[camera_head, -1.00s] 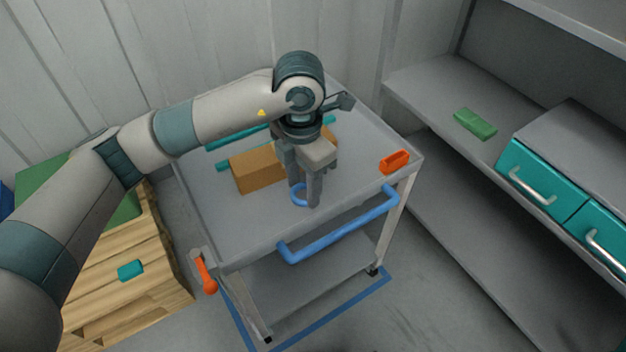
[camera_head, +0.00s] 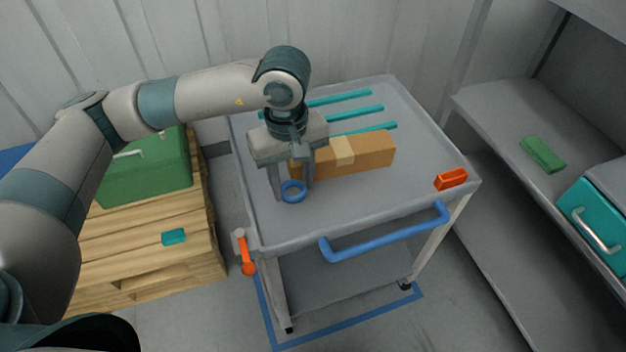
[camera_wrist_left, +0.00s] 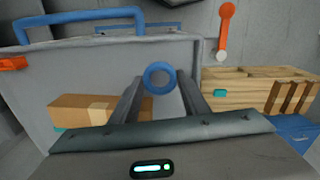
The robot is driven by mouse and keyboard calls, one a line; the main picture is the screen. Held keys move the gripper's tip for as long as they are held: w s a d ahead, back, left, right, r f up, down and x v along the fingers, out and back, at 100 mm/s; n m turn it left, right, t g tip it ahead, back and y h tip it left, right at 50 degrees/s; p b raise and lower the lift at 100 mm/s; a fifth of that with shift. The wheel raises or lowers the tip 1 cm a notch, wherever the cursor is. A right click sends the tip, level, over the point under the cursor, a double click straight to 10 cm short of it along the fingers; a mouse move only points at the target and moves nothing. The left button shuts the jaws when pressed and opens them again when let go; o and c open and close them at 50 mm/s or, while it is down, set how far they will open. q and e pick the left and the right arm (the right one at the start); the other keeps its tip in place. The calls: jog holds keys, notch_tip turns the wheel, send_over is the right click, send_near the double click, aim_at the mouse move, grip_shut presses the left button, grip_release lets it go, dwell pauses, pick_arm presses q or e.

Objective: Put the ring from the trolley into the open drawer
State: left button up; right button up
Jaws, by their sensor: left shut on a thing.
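A small blue ring (camera_head: 293,199) is between the fingertips of my left gripper (camera_head: 291,187), which is shut on it. The left wrist view shows the ring (camera_wrist_left: 148,77) upright between the two fingers (camera_wrist_left: 160,85). The gripper points down over the front left part of the grey trolley (camera_head: 350,215). The ring seems to hang above the trolley top, but the gap is hard to judge. A teal drawer (camera_head: 590,215) with a pale handle shows at the right edge, partly cut off; I cannot see into it. My right gripper is out of view.
A tan box (camera_head: 370,155), several teal bars (camera_head: 340,99) and an orange block (camera_head: 451,179) lie on the trolley. Its blue handle (camera_head: 385,235) juts forward. A wooden pallet stack (camera_head: 130,235) bears a green case (camera_head: 150,175). A grey shelf (camera_head: 500,105) holds a green block (camera_head: 542,154).

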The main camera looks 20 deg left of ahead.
pick_arm(q)
jog(key=a+m, duration=0.1)
jog(key=m, duration=0.1)
jog(key=s+a+m, duration=0.1)
jog(key=a+m, duration=0.1)
jog(key=m, duration=0.1)
jog(key=s+a+m, duration=0.1)
jog(key=a+m, duration=0.1)
jog(key=m, duration=0.1)
jog(key=shift+s+r, duration=0.2)
jog(key=shift+r, duration=0.1)
jog(key=shift+d, duration=0.15)
